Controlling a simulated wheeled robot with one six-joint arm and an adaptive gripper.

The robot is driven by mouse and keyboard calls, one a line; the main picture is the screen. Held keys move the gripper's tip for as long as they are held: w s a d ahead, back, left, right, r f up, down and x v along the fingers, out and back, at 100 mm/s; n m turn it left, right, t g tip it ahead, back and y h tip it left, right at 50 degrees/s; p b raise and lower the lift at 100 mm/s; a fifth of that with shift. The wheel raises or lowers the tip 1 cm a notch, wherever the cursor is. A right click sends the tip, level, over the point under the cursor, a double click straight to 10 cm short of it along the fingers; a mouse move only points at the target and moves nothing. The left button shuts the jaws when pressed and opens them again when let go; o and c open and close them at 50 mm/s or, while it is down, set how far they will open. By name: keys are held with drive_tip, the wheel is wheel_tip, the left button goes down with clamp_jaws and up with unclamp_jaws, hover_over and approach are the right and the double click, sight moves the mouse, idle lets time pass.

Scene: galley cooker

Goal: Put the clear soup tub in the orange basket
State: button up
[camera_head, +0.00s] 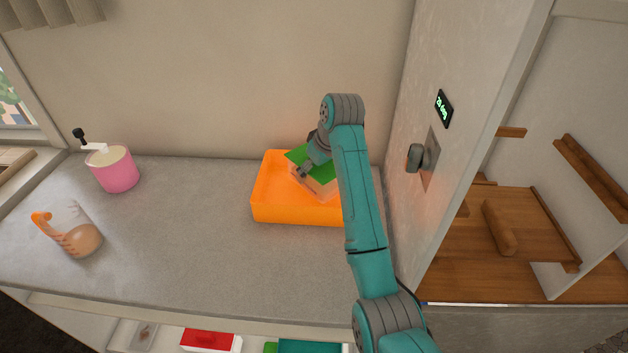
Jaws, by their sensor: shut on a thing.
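The orange basket (285,214) stands on the grey counter, near the right-hand wall. A clear-looking tub with a green lid (296,154), which I take for the soup tub, is tilted inside the basket's outline. My gripper (306,169) is shut on this tub from above, at its lid side. The gripper and arm cover the tub's right part and the basket's right end. I cannot tell whether the tub touches the basket floor.
The middle is clear. A knob (415,157) juts from the right wall. An open drawer with a red-lidded box (208,339) shows below.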

drive_tip(key=shift+f, duration=1.75)
drive_tip(key=shift+f, duration=0.1)
drive_tip(key=o, duration=1.4)
